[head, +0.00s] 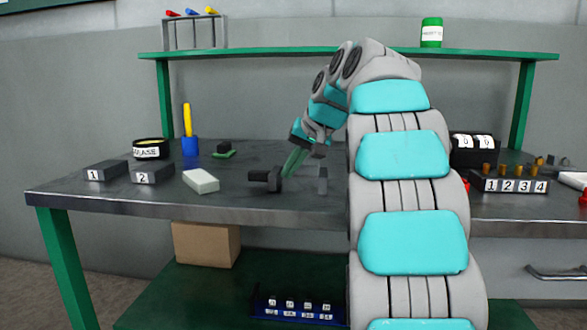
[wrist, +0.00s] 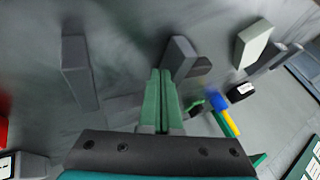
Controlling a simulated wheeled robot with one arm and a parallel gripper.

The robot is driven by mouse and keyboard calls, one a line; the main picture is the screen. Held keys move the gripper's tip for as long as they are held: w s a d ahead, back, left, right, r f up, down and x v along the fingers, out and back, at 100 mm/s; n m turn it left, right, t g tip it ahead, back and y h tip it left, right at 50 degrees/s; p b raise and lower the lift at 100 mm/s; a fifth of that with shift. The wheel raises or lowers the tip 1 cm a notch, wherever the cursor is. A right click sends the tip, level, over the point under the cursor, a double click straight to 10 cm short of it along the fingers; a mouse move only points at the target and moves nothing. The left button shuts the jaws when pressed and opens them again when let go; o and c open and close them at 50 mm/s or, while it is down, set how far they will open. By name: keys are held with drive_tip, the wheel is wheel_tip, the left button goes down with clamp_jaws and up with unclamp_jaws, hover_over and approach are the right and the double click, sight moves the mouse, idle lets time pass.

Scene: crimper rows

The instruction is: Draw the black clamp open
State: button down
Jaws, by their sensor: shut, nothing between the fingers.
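The black clamp appears as a dark block with a stubby end piece (head: 268,181) on the bench and a separate upright grey plate (head: 322,184) to its right. In the wrist view the block (wrist: 180,56) is just right of the fingertips and the upright plate (wrist: 78,72) stands well to the left. My gripper (head: 286,174) has its green fingers pressed together, pointing down between the two parts, close beside the dark block. The fingers (wrist: 160,72) hold nothing. Whether they touch the block is unclear.
A pale block (head: 201,181), boxes marked 1 (head: 106,171) and 2 (head: 152,172), a grease tin (head: 151,148), a blue cup (head: 190,147) and a black block on a green base (head: 223,150) stand left. A numbered rack (head: 510,183) stands right. Some bench is hidden behind my arm.

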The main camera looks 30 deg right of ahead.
drive_tip(key=shift+w+a+r+p, duration=0.15)
drive_tip(key=shift+w+a+p, duration=0.1)
drive_tip(key=shift+a+p, duration=0.1)
drive_tip(key=shift+w+a, duration=0.2)
drive_tip(key=shift+a, duration=0.05)
drive_tip(key=shift+s+d, duration=0.1)
drive_tip(key=shift+s+d, duration=0.2)
drive_tip(key=shift+d, duration=0.1)
drive_tip(key=s+d, duration=0.1)
drive_tip(key=s+d+r, duration=0.1)
drive_tip(key=d, duration=0.1)
drive_tip(key=shift+s, duration=0.3)
drive_tip(key=v, duration=0.8)
drive_tip(key=shift+s+r+p, duration=0.15)
drive_tip(key=shift+r+p, duration=0.05)
drive_tip(key=shift+p, duration=0.1)
